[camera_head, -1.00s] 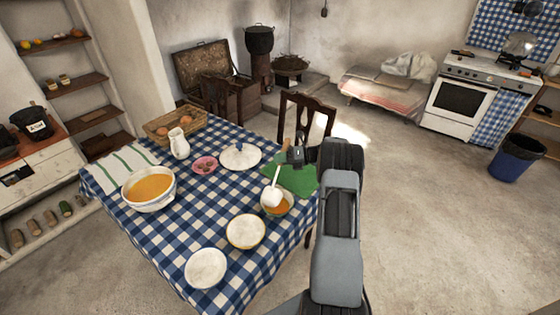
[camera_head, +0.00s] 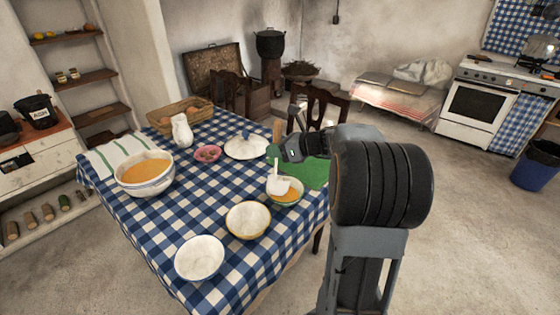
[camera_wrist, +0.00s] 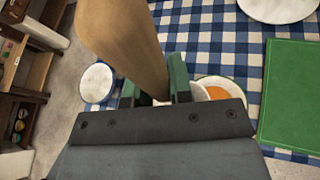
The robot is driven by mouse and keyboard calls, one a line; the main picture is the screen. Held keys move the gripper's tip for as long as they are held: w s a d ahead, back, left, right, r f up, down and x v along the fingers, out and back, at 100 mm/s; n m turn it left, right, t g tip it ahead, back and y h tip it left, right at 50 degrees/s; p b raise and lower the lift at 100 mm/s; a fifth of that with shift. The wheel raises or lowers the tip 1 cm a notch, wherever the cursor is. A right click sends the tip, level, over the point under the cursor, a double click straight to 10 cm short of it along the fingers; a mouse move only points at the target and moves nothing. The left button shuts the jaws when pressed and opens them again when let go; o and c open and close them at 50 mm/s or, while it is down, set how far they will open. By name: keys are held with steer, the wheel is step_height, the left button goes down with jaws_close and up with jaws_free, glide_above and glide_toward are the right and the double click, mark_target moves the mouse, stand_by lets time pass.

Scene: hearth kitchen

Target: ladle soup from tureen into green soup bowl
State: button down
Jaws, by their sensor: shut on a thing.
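The white tureen (camera_head: 146,188) with orange soup stands at the table's left. The green soup bowl (camera_head: 298,201) stands near the right edge with orange soup in it, and is partly hidden by the ladle. My gripper (camera_head: 278,155) is shut on the ladle's wooden handle, above and behind this bowl. The ladle's white cup (camera_head: 278,187) is at the bowl's left side; I cannot tell whether it touches or holds soup. In the wrist view, the handle (camera_wrist: 120,45) rises between my green fingertips (camera_wrist: 157,88), and the bowl's orange soup (camera_wrist: 216,92) shows behind my gripper.
A yellow-rimmed bowl (camera_head: 248,220) and a white bowl (camera_head: 200,258) stand in front on the checked cloth (camera_head: 180,215). A green mat (camera_head: 312,172) lies behind the soup bowl. A white lid (camera_head: 246,149), pink bowl (camera_head: 208,153) and jug (camera_head: 181,131) stand farther back.

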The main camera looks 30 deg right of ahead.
steer(key=s+a+n+t+h+b, duration=0.2)
steer(key=s+a+n+b, duration=0.2)
steer(key=b, duration=0.4)
steer(key=shift+a, duration=0.55)
steer(key=shift+s, duration=0.1)
